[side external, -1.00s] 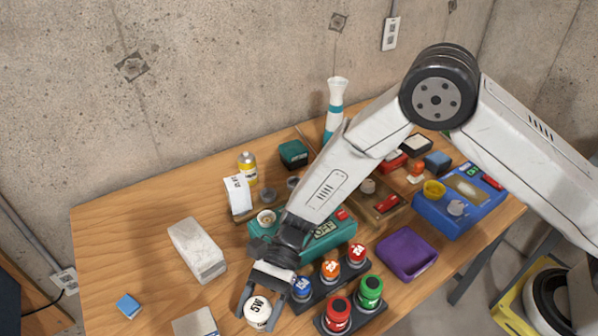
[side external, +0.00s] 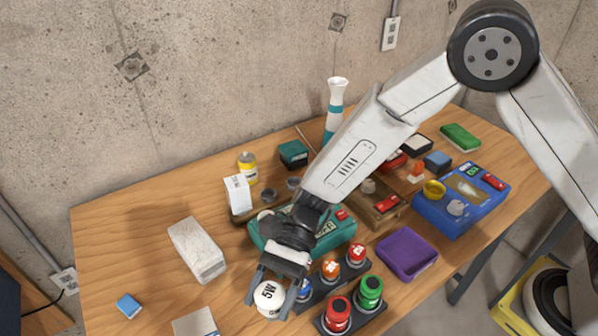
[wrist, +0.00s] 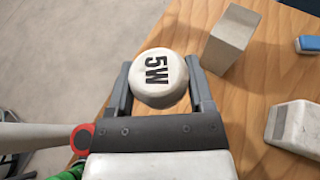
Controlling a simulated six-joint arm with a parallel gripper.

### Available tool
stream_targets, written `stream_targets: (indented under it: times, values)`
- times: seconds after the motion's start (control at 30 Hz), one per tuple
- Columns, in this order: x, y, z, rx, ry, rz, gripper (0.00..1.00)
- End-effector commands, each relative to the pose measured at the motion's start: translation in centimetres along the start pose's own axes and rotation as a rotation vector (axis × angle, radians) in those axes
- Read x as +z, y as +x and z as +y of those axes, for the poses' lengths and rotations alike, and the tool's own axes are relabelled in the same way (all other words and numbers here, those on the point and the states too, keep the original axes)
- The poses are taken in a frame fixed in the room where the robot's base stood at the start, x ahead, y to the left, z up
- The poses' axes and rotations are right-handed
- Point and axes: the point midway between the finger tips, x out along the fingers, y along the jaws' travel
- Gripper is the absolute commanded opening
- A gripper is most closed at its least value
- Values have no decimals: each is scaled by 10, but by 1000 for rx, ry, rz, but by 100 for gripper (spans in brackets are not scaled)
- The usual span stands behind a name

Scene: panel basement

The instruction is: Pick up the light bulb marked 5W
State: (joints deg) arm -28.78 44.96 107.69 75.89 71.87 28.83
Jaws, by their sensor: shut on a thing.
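The white light bulb marked 5W (side external: 268,297) is between the fingers of my gripper (side external: 270,291), near the front edge of the table. In the wrist view the bulb (wrist: 160,78) shows its round white top with the black 5W print, and the gripper (wrist: 160,90) has one finger on each side of it. My gripper is shut on the bulb. The bulb's lower part is hidden, and I cannot tell exactly how high it is above the table.
Dark holders with orange (side external: 330,270), red (side external: 338,312) and green (side external: 370,290) capped pieces stand just right of my gripper. A white block (side external: 197,250) and a blue block (side external: 129,306) lie left. A purple tray (side external: 407,254) is right. Bare wood (side external: 130,240) is at the left.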

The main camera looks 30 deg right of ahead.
Motion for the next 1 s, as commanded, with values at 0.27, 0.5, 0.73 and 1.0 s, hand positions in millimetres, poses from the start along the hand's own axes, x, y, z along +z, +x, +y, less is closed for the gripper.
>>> stream_targets:
  times: [0.27, 0.5, 0.73, 1.0]
  values:
    - [30, -17, 32, -1, 0, -1, 8]
    - [43, -29, 70, -1, 0, -1, 8]
    - [52, -37, 97, -1, -1, 0, 8]
    - [57, -41, 112, 0, 0, -1, 8]
